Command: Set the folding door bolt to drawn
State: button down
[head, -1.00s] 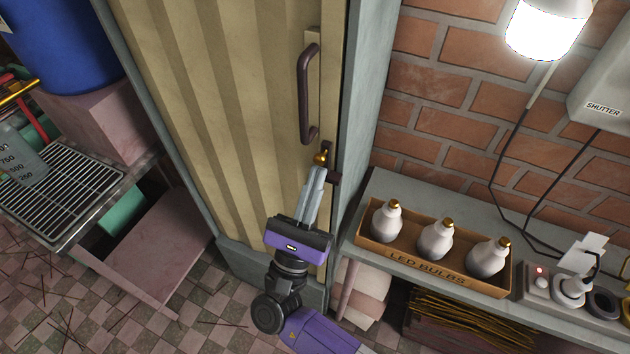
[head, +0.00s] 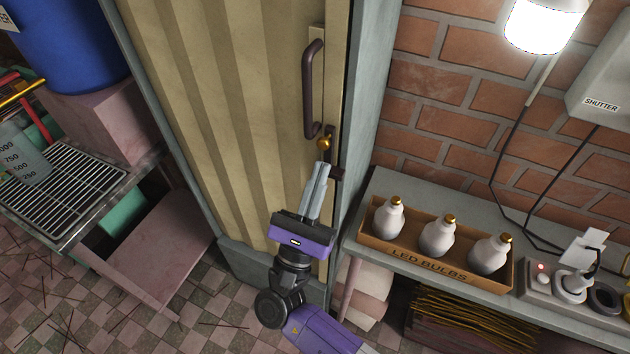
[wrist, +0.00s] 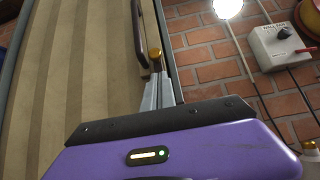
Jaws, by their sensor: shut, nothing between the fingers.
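The folding door (head: 200,120) is tan and pleated, with a dark upright handle (head: 308,90) near its right edge. The door bolt has a round brass knob (head: 325,143) just below the handle, beside a dark bracket (head: 337,173) near the frame. The knob also shows in the wrist view (wrist: 155,54). My gripper (head: 324,166) is shut and empty, its fingertips just below the knob. In the wrist view the fingertips (wrist: 158,78) are close under the knob; I cannot tell whether they touch it. The fingers hide part of the bolt's lower area.
A shelf (head: 450,190) on the right carries an open box of LED bulbs (head: 440,262) and a power strip (head: 545,283). A wire rack (head: 60,190) and a blue drum (head: 70,45) stand at the left. A shutter box (head: 600,95) hangs on the brick wall.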

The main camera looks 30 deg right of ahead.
jog(key=b+v, duration=0.3)
jog(key=v, duration=0.8)
jog(key=shift+w+d+f, duration=0.2)
jog(key=shift+f, duration=0.15)
